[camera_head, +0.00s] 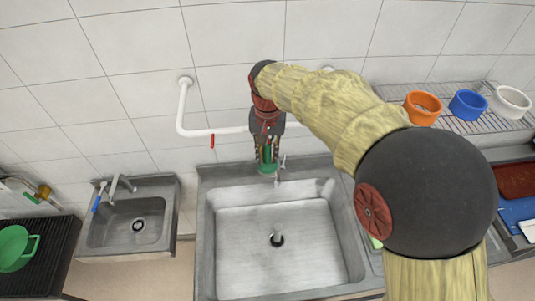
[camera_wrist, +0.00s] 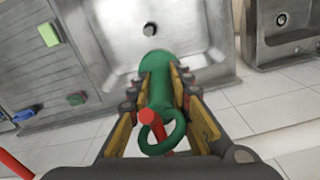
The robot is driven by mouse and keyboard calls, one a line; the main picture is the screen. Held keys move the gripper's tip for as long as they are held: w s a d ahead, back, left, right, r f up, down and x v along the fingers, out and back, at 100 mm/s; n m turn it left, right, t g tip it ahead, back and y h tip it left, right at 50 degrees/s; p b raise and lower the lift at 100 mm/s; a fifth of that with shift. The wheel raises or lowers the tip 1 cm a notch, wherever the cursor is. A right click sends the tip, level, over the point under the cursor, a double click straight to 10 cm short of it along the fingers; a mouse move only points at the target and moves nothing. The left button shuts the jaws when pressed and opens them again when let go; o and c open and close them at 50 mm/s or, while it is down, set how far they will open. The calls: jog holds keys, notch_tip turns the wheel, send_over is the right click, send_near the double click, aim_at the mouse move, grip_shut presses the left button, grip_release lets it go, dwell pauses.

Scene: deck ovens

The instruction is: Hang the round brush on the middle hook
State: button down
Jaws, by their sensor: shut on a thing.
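The round brush (camera_head: 267,169) is green and hangs head down below my gripper (camera_head: 267,150), in front of the white rail (camera_head: 228,131). In the wrist view my gripper (camera_wrist: 160,90) is shut on the brush handle (camera_wrist: 159,88), with the round green head (camera_wrist: 154,60) beyond the fingers. The handle's green loop (camera_wrist: 168,146) is nearest the camera. A red hook (camera_wrist: 149,116) overlaps the loop; whether it passes through is unclear. Another red hook (camera_head: 212,141) hangs empty on the rail, left of my gripper. Rail parts behind my gripper and arm are hidden.
A large steel sink (camera_head: 215,240) lies below, with its tap (camera_head: 281,172) close to the brush. A small sink (camera_head: 165,195) stands left. A wire rack (camera_head: 466,124) carries orange (camera_head: 423,107), blue (camera_head: 467,105) and white (camera_head: 511,101) bowls at right. Tiled wall stands close behind.

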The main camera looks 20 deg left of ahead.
dwell(0.4)
jog(key=c, duration=1.6)
grip_release()
jog(key=shift+o, duration=0.2)
notch_tip(320, 180, up, 11)
jog(key=shift+f, duration=0.1)
jog(key=shift+r, duration=0.65)
